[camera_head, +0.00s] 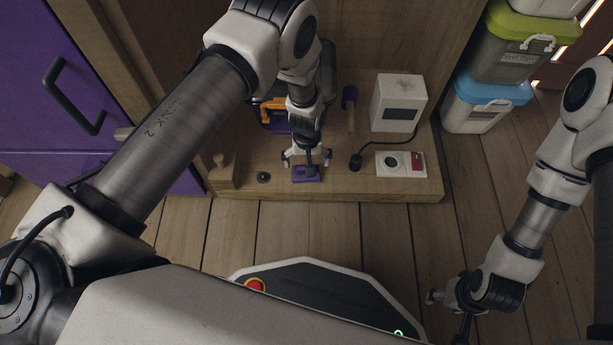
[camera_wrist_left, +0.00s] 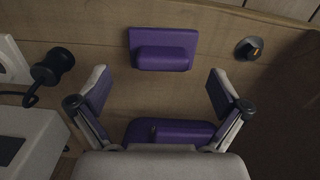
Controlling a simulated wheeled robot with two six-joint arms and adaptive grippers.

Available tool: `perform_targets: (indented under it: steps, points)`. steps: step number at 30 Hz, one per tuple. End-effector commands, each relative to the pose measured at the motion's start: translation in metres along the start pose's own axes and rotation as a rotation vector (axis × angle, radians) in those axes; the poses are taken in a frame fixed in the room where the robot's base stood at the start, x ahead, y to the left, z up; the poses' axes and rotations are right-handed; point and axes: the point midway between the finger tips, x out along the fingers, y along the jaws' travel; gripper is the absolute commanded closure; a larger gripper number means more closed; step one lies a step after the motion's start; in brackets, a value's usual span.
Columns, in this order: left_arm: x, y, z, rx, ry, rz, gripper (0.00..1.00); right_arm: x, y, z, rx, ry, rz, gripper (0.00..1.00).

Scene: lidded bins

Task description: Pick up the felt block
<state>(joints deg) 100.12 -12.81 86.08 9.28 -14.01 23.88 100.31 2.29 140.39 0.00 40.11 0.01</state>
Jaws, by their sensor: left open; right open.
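A purple felt block (camera_head: 307,174) with a raised grip lies flat near the front edge of the wooden shelf. It also shows in the left wrist view (camera_wrist_left: 163,50), ahead of the fingertips. My left gripper (camera_head: 307,159) is open and empty above the shelf, just behind the block in the head view. In the left wrist view its purple-padded fingers (camera_wrist_left: 158,92) are spread apart. My right gripper (camera_head: 448,310) is open and empty, low over the floor at right.
A black plug (camera_head: 355,162), a switch panel (camera_head: 400,163) and a white box (camera_head: 398,102) stand right. An orange tool (camera_head: 272,108) is behind. Lidded bins (camera_head: 487,103) stack at right.

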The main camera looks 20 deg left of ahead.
Motion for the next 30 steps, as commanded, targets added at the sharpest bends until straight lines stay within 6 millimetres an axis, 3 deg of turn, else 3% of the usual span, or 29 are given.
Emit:
perform_targets:
  steps: [7, 15, 17, 19, 20, 30]
  points:
    - [0.047, -0.003, 0.005, 0.0, 0.0, 0.0, 0.0, 0.037, 0.001, -0.002, 0.006, 0.004, 0.001, 0.44]
    - [0.049, -0.003, 0.005, 0.0, 0.0, 0.0, 0.0, 0.036, 0.001, -0.002, 0.008, 0.006, 0.001, 0.44]
    - [0.049, -0.003, 0.005, 0.0, 0.0, 0.0, 0.18, 0.036, 0.001, -0.002, 0.008, 0.006, 0.001, 0.44]
    - [0.049, -0.003, 0.005, 0.0, 0.0, 0.0, 0.43, 0.036, 0.001, -0.002, 0.008, 0.005, 0.001, 0.44]
    - [0.049, -0.003, 0.005, 0.0, 0.0, 0.0, 0.48, 0.036, 0.001, -0.002, 0.008, 0.005, 0.001, 0.44]
    - [0.048, -0.003, 0.005, 0.0, 0.0, 0.0, 0.48, 0.035, 0.001, -0.002, 0.008, 0.005, 0.001, 0.44]
